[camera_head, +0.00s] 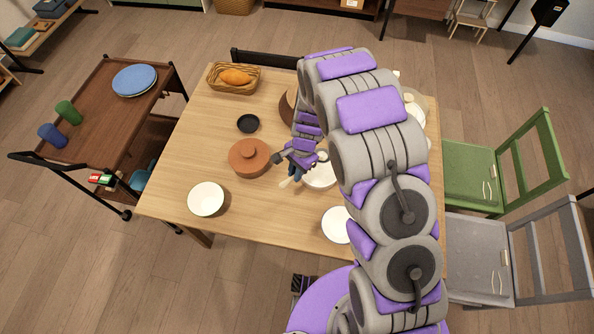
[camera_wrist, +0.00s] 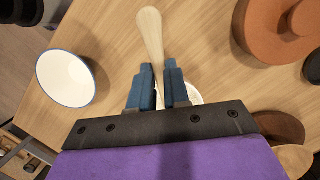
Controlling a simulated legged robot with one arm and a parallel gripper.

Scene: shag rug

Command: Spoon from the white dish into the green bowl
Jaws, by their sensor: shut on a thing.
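My gripper (camera_head: 294,176) is shut on a pale wooden spoon (camera_head: 285,183), above the table near the white dish (camera_head: 319,176). In the wrist view the spoon (camera_wrist: 151,34) sticks out beyond the blue fingers of my gripper (camera_wrist: 161,75). Part of the white dish (camera_wrist: 194,96) shows behind the fingers; my arm hides some of it in the head view. The green bowl (camera_head: 206,199), white inside with a greenish rim, stands at the table's front left, apart from the spoon. I see nothing in it.
A lidded terracotta pot (camera_head: 249,157) stands left of my gripper, with a small black dish (camera_head: 248,123) behind it. A blue-rimmed white bowl (camera_wrist: 66,78) also shows in the head view (camera_head: 336,225). Bare table lies before the pot.

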